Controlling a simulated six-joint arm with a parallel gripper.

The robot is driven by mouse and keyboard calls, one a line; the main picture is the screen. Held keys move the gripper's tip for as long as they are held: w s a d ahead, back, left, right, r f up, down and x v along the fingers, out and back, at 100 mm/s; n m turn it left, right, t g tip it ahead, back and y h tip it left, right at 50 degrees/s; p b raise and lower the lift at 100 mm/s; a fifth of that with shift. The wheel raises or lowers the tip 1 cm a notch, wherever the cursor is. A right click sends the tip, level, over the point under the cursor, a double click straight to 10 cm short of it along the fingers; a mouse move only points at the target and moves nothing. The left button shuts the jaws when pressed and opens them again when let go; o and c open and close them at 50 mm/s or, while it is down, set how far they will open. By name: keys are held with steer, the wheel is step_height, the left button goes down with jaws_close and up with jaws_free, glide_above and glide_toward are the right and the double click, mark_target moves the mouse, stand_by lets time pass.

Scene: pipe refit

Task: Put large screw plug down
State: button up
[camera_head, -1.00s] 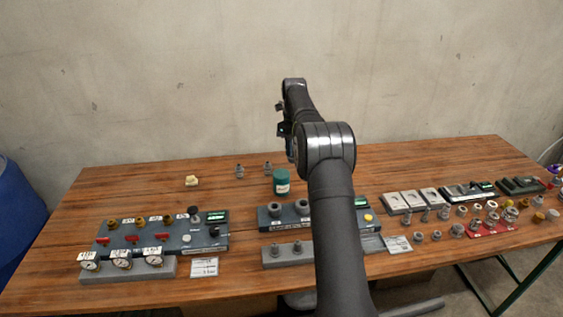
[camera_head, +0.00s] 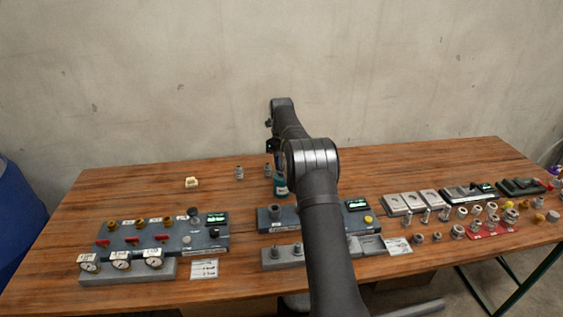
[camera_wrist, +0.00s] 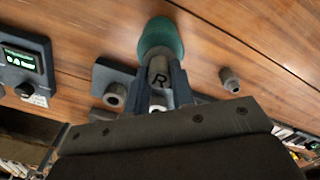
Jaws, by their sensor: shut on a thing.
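In the wrist view my gripper (camera_wrist: 162,82) is shut on the large screw plug (camera_wrist: 158,68), a grey cylinder with a dark letter R on it. The plug overlaps the near edge of a green round container (camera_wrist: 160,38); I cannot tell whether they touch or how high the plug is. In the head view the green container (camera_head: 280,186) stands on the table (camera_head: 120,205), partly behind my arm. My fingers and the held plug cannot be made out there.
Two small grey fittings stand at the back, the left one (camera_head: 239,173) clear of my arm. A small cream block (camera_head: 191,183) lies further left. A valve panel (camera_head: 170,238) with gauges fills the front left. Several fittings and trays crowd the right. Back left is mostly bare.

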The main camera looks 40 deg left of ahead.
steer(key=o, duration=0.9)
steer(key=shift+f, duration=0.1)
steer(key=shift+o, duration=0.2)
step_height(320, 180, up, 12)
steer(key=shift+f, duration=4.45)
